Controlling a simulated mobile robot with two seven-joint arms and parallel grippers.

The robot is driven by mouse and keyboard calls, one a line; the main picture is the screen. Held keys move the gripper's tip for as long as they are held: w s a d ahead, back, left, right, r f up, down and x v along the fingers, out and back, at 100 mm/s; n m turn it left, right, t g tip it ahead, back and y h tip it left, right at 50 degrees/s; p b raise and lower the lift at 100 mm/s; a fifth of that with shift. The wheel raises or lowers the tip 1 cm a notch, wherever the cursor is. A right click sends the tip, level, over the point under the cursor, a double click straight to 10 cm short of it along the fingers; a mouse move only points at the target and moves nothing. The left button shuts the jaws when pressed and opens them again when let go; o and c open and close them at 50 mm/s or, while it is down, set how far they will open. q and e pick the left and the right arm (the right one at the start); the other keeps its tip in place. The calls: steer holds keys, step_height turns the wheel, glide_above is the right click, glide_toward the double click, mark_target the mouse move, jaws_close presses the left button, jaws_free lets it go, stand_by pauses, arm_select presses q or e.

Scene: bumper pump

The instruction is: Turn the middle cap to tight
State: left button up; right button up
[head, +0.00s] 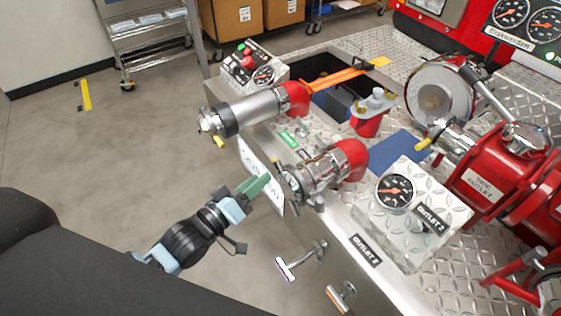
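A silver cap (291,188) with lugs closes the front end of the short chrome outlet that runs back to a red elbow, near the middle of the picture. It faces left and down, off the edge of the panel. My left gripper (268,182), with green fingers, points at this cap from the lower left, very close to it. I cannot tell whether the fingers touch the cap, nor how far apart they are. My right gripper is not in view.
Another outlet (252,109) with a silver end cap stands at upper left. A gauge box (408,219) stands right of the middle outlet. Below the panel, a T-handle (301,261) sticks out. Grey floor (120,150) is clear at left.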

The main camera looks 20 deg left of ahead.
mark_target(277, 164)
arm_select(q)
steer(key=shift+x, duration=3.85)
jaws_close()
